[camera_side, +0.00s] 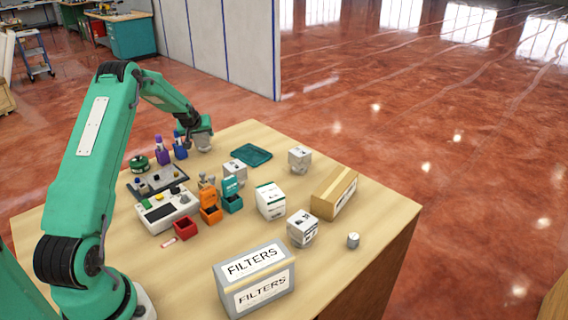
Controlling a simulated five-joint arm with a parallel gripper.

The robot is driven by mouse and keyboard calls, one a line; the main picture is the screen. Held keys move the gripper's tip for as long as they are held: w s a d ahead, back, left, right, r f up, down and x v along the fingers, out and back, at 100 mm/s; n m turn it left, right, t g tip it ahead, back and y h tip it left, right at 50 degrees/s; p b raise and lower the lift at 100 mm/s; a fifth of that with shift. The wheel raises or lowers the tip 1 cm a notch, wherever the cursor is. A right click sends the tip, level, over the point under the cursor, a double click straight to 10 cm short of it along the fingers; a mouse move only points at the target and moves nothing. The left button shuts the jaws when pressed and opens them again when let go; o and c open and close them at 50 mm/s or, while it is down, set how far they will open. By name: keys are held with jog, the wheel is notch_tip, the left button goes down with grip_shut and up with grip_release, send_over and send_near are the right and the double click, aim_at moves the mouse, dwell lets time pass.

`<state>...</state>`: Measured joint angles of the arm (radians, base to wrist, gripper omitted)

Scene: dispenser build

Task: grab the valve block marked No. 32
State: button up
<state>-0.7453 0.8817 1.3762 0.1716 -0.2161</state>
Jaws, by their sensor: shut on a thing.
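My gripper (201,130) is at the far left corner of the wooden table, shut on a small pale block (203,143). Its marking is too small to read, so I cannot tell if it is No. 32. I cannot tell whether the block touches the table. Two similar white blocks with dark markings stand on the table, one at the back right (299,160) and one nearer the front (302,229). Their numbers are not readable.
A purple bottle (159,149) and a blue bottle (180,150) stand near my gripper, beside a teal tray (250,155). A white carton (270,201), a cardboard box (334,192), small coloured bins and a FILTERS box (253,280) fill the middle and front.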

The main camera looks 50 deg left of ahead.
jog(key=shift+r, duration=0.2)
jog(key=shift+r, duration=4.95)
jog(key=shift+w, duration=0.1)
